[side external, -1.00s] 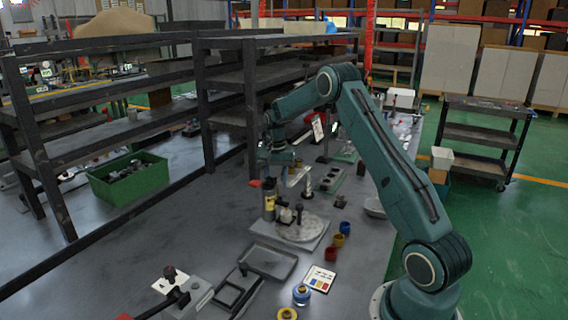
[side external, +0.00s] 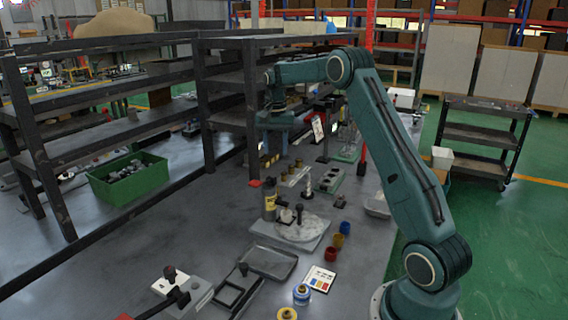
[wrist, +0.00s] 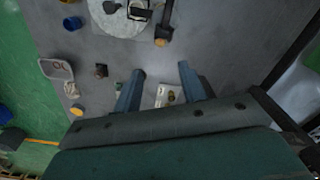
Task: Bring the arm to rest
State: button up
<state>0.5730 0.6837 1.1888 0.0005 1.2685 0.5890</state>
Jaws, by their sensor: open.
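My gripper (side external: 274,148) hangs above the bench near the dark shelf in the side view, partly hard to make out. In the wrist view its two blue-grey fingers (wrist: 161,70) stand well apart with nothing held between them. A pale plate with small parts (wrist: 163,95) shows below and beyond the fingers, on the bench. The round pale disc (side external: 301,227) with a dark knobbed part stands on its square base, clear of the gripper; it also shows at the top of the wrist view (wrist: 112,20).
The dark shelf rack (side external: 226,90) stands close behind the gripper. Small cups (side external: 338,241), a shallow grey tray (side external: 268,263) and a colour card (side external: 320,279) lie on the bench. A green bin (side external: 127,180) sits at left. Bare bench (side external: 190,230) lies between.

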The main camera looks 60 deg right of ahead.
jog(key=s+a+r+n+t, duration=0.1)
jog(key=s+a+r+n, duration=0.1)
jog(key=s+a+r, duration=0.3)
jog(key=s+a+r+n+t, duration=0.1)
jog(key=s+a+r+n, duration=0.15)
jog(key=a, duration=0.55)
jog(key=s+a+r+n+t, duration=0.1)
jog(key=s+a+r+n, duration=0.15)
jog(key=a+r, duration=0.3)
jog(key=s+a+f+n+t, duration=0.1)
jog(key=s+a+f+n, duration=0.1)
jog(key=s+a, duration=0.4)
jog(key=s+a+f+n+t, duration=0.1)
jog(key=s+a+n, duration=0.3)
jog(key=s, duration=0.9)
jog(key=shift+s+a+f+t, duration=0.2)
jog(key=shift+a+f+t, duration=0.1)
jog(key=shift+a+f, duration=0.6)
